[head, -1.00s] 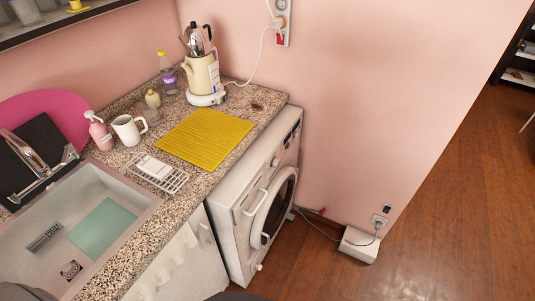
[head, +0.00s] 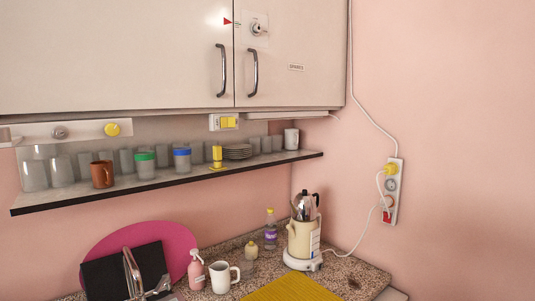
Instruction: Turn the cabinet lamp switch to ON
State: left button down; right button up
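A small white box with a yellow part (head: 224,122) hangs under the wall cabinet (head: 150,60); it looks like a switch. A white plate with a rotary knob (head: 259,29) is on the right cabinet door, with a red arrow mark (head: 228,21) to its left. I cannot tell for sure which is the lamp switch, and any ON/OFF lettering is too small to read. A slim white fitting (head: 285,116), perhaps the lamp, runs under the cabinet's right end. Neither of my grippers shows in the head view.
A shelf (head: 255,161) below the cabinet holds glasses, a brown mug (head: 102,174) and plates. A kettle (head: 303,240), bottles and a white mug (head: 222,276) stand on the counter. A cord runs to a wall socket strip (head: 392,190). Two door handles stick out.

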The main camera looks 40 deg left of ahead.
aim_at(225, 122)
jog(key=u, duration=1.4)
jog(key=k, duration=0.2)
